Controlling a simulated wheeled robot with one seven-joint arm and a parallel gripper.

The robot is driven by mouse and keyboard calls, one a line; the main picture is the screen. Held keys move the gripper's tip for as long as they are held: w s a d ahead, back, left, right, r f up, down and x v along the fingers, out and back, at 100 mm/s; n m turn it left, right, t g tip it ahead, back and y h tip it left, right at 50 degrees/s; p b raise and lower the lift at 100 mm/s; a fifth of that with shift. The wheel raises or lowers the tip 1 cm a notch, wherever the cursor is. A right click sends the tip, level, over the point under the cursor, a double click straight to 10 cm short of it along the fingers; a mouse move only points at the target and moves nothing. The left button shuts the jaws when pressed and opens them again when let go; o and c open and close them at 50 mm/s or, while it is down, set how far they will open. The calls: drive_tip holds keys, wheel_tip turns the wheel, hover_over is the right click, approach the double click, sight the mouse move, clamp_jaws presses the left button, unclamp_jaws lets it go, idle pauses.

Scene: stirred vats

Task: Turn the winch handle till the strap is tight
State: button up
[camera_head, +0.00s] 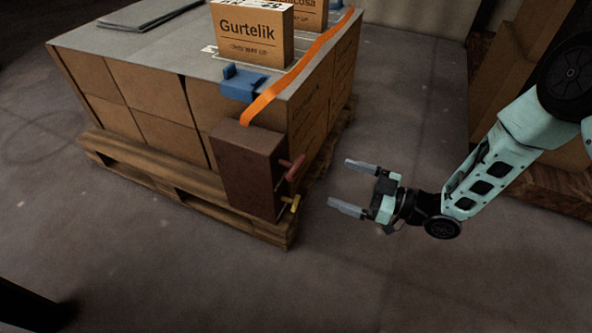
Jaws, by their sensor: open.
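A brown winch box (249,168) sits at the near corner of a pallet load. Its reddish handle (294,168) sticks out to the right side. A small yellow part (291,205) shows lower on the same side. An orange strap (299,67) runs from the top of the winch box up and across the load; I cannot tell how tight it is. My gripper (347,184) is open and empty, to the right of the handle and apart from it, with its fingers pointing left toward the winch.
The load of cardboard cartons (143,87) stands on a wooden pallet (165,185). A blue bracket (241,82) and a carton marked Gurtelik (252,32) are on top. More cartons (503,75) stand at the right behind my arm. The floor in front is clear.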

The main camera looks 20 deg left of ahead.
sight(296, 164)
drive_tip(key=shift+w+a+b, duration=0.15)
drive_tip(key=shift+a+b, duration=0.6)
drive_tip(key=shift+a, duration=1.45)
drive_tip(key=shift+w+a+b, duration=0.2)
drive_tip(key=shift+a+b, duration=0.55)
drive_tip(key=shift+a, duration=1.4)
drive_tip(key=shift+w+a+b, duration=0.15)
drive_tip(key=shift+a+b, duration=0.6)
drive_tip(key=shift+a, duration=1.45)
drive_tip(key=c, duration=0.7)
